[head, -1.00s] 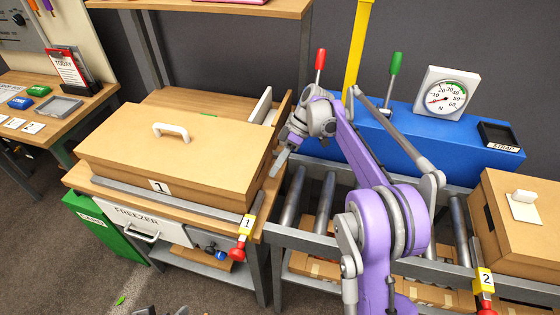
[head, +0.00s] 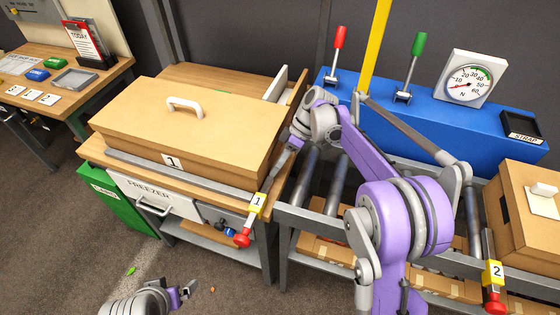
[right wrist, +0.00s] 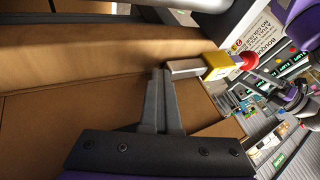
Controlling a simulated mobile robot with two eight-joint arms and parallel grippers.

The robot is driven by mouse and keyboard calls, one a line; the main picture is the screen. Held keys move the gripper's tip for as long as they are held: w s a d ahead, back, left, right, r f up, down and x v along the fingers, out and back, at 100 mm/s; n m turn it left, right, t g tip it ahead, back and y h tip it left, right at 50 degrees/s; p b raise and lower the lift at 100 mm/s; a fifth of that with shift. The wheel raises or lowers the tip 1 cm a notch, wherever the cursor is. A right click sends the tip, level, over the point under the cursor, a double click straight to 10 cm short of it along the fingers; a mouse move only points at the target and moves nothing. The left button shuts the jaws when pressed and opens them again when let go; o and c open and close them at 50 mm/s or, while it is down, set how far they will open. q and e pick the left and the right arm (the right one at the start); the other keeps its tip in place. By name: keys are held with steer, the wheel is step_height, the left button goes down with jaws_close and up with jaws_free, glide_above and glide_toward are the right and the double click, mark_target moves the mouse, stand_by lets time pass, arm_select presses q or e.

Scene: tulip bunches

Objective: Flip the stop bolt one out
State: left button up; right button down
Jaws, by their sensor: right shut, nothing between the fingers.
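Stop bolt one is a yellow block marked 1 (head: 257,203) with a red knob (head: 243,238), at the front right corner of the wooden table by box 1. It hangs down and forward from the table edge. In the right wrist view the yellow block (right wrist: 216,66) sits at the end of a grey bar, with its red knob to the right. My right gripper (head: 269,181) is shut and empty, its tips just above the bolt's bar. In the wrist view the fingertips (right wrist: 160,74) are close to the bar; contact is unclear. My left gripper (head: 184,292) shows low at left, jaws unclear.
The cardboard box marked 1 (head: 190,122) lies on the table beside my right gripper. Rollers (head: 332,190) run to the right, with stop bolt two (head: 494,272) beyond. A blue bench (head: 425,125) carries red and green levers and a dial.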

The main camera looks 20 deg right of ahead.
mark_target(267, 185)
steer(key=s+a, duration=0.1)
steer(key=s, duration=0.1)
steer(key=s+a, duration=0.1)
steer(key=s, duration=0.1)
steer(key=shift+a, duration=0.35)
arm_select(q)
steer(key=shift+s+f, duration=0.1)
steer(key=shift+f, duration=0.25)
steer(key=shift+r, duration=0.1)
arm_select(e)
steer(key=shift+w+d+r, duration=0.1)
steer(key=shift+r, duration=0.05)
